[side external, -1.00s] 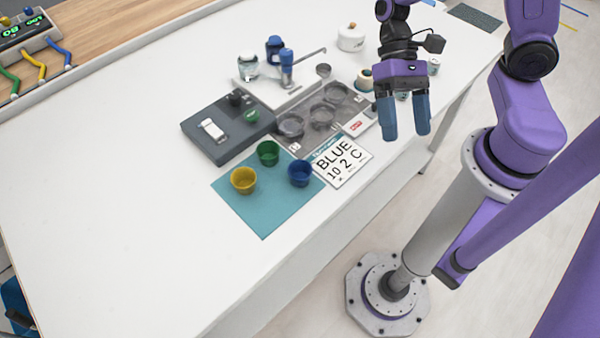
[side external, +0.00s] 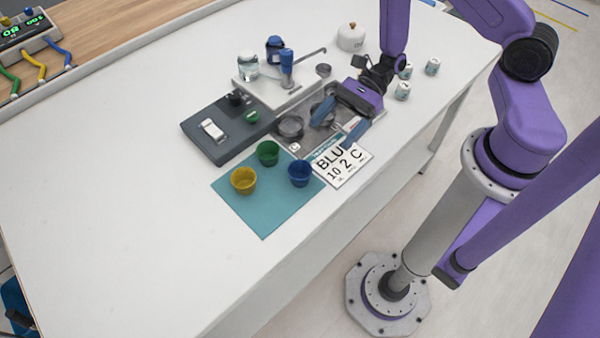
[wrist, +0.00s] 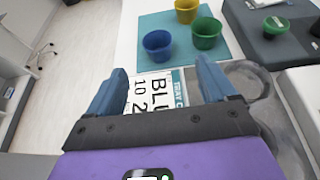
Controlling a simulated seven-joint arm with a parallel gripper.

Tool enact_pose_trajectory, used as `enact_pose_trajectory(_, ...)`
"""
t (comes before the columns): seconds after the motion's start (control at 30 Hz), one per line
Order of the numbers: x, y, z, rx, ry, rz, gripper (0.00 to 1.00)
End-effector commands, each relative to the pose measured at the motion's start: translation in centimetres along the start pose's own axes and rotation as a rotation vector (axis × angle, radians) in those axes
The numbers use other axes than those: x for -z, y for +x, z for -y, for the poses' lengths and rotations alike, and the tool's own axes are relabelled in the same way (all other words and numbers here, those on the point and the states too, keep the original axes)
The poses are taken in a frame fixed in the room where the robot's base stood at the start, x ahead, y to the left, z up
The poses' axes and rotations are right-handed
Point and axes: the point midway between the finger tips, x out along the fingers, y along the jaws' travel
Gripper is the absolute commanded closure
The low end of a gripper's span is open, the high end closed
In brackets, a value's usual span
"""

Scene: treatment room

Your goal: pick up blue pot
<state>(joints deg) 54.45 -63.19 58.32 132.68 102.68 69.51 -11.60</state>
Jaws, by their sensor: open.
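The blue pot (side external: 300,173) stands upright on the right corner of a teal mat (side external: 262,212). A green pot (side external: 268,153) and a yellow pot (side external: 243,180) stand on the same mat. My gripper (side external: 338,127) is open and empty, above the sign card and the grey tray, to the upper right of the blue pot and apart from it. In the wrist view the blue pot (wrist: 158,45) is beyond my spread fingers (wrist: 160,85), with the green pot (wrist: 206,33) and the yellow pot (wrist: 187,10) behind it.
A dark grey scale-like box (side external: 205,145) stands behind the mat. Several small white jars (side external: 432,66) are at the right.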

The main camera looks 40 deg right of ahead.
Motion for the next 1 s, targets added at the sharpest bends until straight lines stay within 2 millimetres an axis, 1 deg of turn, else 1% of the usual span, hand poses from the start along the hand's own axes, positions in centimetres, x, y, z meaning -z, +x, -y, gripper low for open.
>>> enact_pose_trajectory(0.03, 0.0, 1.1, -0.1, -0.006, -0.001, 0.000, 0.15)
enact_pose_trajectory(0.1, 0.0, 2.4, -0.1, -0.007, -0.002, 0.000, 0.15)
enact_pose_trajectory(0.3, 0.0, 5.6, -0.1, -0.005, -0.002, -0.001, 0.15)
enact_pose_trajectory(0.4, -0.1, 6.6, -0.1, -0.004, -0.003, 0.000, 0.15)
enact_pose_trajectory(0.63, -0.1, 7.8, -0.2, -0.004, -0.001, 0.000, 0.15)
enact_pose_trajectory(0.9, -0.3, 11.2, -0.5, -0.004, -0.002, 0.000, 0.15)
enact_pose_trajectory(1.0, -0.3, 11.9, -0.5, -0.002, -0.002, 0.000, 0.15)
